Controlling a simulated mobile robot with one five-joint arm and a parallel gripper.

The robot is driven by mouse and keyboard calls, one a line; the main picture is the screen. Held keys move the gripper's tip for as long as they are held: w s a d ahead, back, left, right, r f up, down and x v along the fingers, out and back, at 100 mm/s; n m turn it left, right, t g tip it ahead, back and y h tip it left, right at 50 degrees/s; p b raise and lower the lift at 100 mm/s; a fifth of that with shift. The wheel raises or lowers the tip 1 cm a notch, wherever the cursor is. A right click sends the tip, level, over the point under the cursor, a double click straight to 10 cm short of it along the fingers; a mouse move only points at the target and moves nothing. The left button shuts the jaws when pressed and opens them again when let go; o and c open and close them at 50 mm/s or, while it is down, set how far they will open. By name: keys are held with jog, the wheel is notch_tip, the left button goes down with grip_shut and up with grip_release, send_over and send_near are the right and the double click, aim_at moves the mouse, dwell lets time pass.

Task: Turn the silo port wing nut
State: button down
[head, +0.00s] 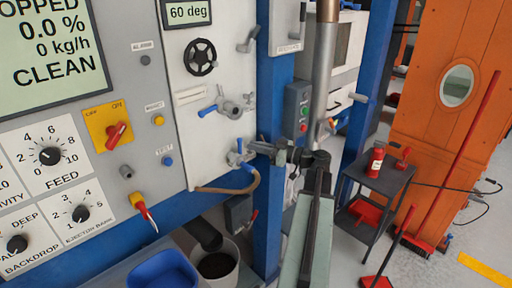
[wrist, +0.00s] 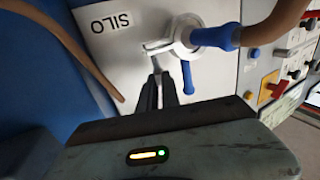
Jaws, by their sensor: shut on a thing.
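The silo port (wrist: 185,38) is a round metal fitting on a pale panel, beside an upside-down "SILO" label (wrist: 115,20) in the wrist view. A blue-sleeved hose end (wrist: 215,37) and a blue handle (wrist: 187,77) join it. A small metal wing, which I take as the wing nut (wrist: 157,46), sticks out on its left. My gripper (wrist: 157,75) is shut on this wing, its dark fingers close together at the port. In the head view my gripper (head: 262,149) reaches the port (head: 238,157) from the right. The fingers partly hide the wing.
A brown hose (head: 230,188) hangs below the port. A blue post (head: 272,100) stands just behind my gripper. Another valve with a blue handle (head: 208,111) is above. A white bucket (head: 231,258) stands below. A dark side table (head: 384,180) with a red bottle is at right.

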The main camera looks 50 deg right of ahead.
dwell(0.8)
jog(key=c, duration=1.5)
grip_release()
jog(key=shift+o, duration=0.2)
jog(key=v, duration=0.7)
jog(key=shift+s+d, duration=0.15)
jog(key=shift+s, duration=0.25)
jog(key=shift+c, duration=0.3)
